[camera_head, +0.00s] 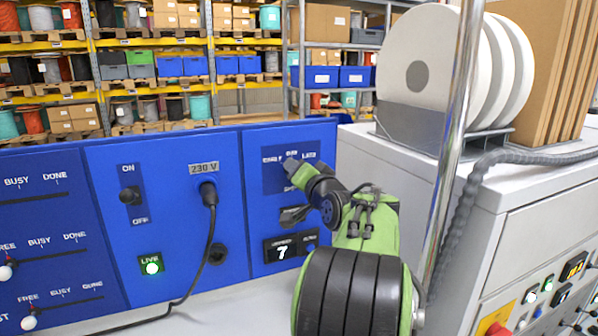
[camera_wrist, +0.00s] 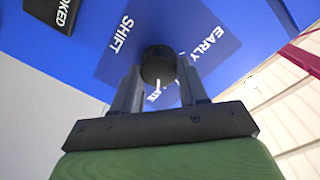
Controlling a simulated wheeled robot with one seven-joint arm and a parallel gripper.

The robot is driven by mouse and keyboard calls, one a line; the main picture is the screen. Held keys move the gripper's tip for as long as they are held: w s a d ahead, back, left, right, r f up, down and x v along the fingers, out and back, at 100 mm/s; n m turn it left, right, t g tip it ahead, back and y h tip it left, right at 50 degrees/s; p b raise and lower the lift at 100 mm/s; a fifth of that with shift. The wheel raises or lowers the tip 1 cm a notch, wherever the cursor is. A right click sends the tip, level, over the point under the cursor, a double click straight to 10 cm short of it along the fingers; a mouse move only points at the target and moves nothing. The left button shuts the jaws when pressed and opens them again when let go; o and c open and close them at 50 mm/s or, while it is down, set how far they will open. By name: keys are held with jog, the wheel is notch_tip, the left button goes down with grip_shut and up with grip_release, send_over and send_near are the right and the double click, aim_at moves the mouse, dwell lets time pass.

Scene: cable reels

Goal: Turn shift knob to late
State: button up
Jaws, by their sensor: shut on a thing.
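The shift knob is a round black knob (camera_wrist: 158,64) on a dark blue label plate (camera_wrist: 118,62) in the wrist view. My gripper (camera_wrist: 158,82) is shut on the knob, with one finger on each side. The word SHIFT is left of the knob and EARLY right of it. The LATE lettering below it is partly hidden by the fingers. A short white line shows at the knob's lower edge; I cannot tell its exact setting. In the head view my gripper (camera_head: 292,164) is at the shift plate (camera_head: 272,181) and hides the knob.
To the left are an ON/OFF knob (camera_head: 130,197), a plugged-in 230 V cable (camera_head: 210,225) and a lit LIVE lamp (camera_head: 151,266). A metal post (camera_head: 455,150) and white reels (camera_head: 420,65) stand right of my arm.

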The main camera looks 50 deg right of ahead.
jog(key=shift+m, duration=0.5)
jog(key=o, duration=1.1)
jog(key=shift+c, duration=0.2)
jog(key=b+v, duration=0.3)
jog(key=v, duration=1.2)
jog(key=shift+s+a, duration=0.15)
jog(key=shift+s, duration=0.2)
